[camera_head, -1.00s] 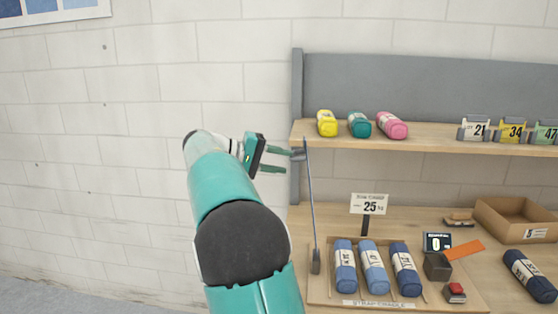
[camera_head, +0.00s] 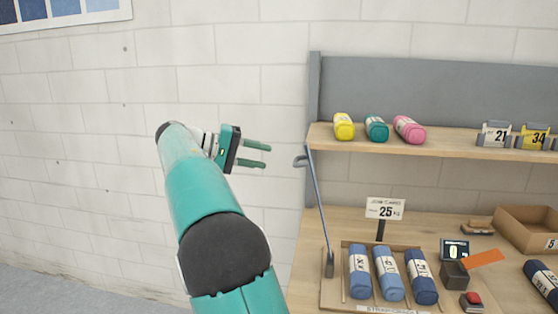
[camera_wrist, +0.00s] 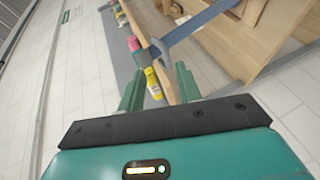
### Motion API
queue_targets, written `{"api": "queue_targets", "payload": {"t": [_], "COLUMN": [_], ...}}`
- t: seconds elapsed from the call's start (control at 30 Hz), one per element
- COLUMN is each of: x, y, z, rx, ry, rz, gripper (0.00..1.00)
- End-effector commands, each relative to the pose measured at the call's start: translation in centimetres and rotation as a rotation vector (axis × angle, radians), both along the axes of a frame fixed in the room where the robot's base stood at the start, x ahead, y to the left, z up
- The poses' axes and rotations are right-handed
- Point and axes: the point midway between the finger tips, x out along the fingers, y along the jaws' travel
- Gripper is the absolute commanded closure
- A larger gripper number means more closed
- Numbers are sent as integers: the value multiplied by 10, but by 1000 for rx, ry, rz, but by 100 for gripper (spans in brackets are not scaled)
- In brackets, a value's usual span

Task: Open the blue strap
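Three blue strap rolls with white labels lie side by side on the strap cradle (camera_head: 333,292): a left roll (camera_head: 360,270), a middle roll (camera_head: 389,273) and a right, darker roll (camera_head: 422,276). Their label text is too small to read. A grey-blue lever (camera_head: 318,205) with a hooked top leans beside the cradle's left end. My gripper (camera_head: 267,155) is in the air left of the lever's top, its two green fingers apart with nothing between them. In the wrist view my gripper (camera_wrist: 159,72) is also open; a blue-grey bar (camera_wrist: 200,22) passes beyond the fingertips.
A wooden shelf (camera_head: 440,148) above the bench holds a yellow roll (camera_head: 344,126), a teal roll (camera_head: 377,129), a pink roll (camera_head: 409,129) and numbered tags. A "25 kg" sign (camera_head: 385,208), a small display (camera_head: 455,249) and a cardboard box (camera_head: 527,228) stand on the bench. White wall lies left.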

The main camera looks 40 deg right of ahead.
Motion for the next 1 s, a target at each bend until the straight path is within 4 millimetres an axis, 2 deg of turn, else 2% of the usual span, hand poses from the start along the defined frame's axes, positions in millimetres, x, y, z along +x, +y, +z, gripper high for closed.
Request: {"api": "queue_targets", "payload": {"t": [0.1, 0.27, 0.83, 1.0], "x": [10, 16, 16, 6], "y": [17, 29, 30, 32], "z": [5, 9, 10, 7], "rx": [-1, 0, 2, 72], "ry": [-1, 0, 0, -14], "rz": [1, -1, 1, 51], "gripper": [66, 66, 66, 66]}}
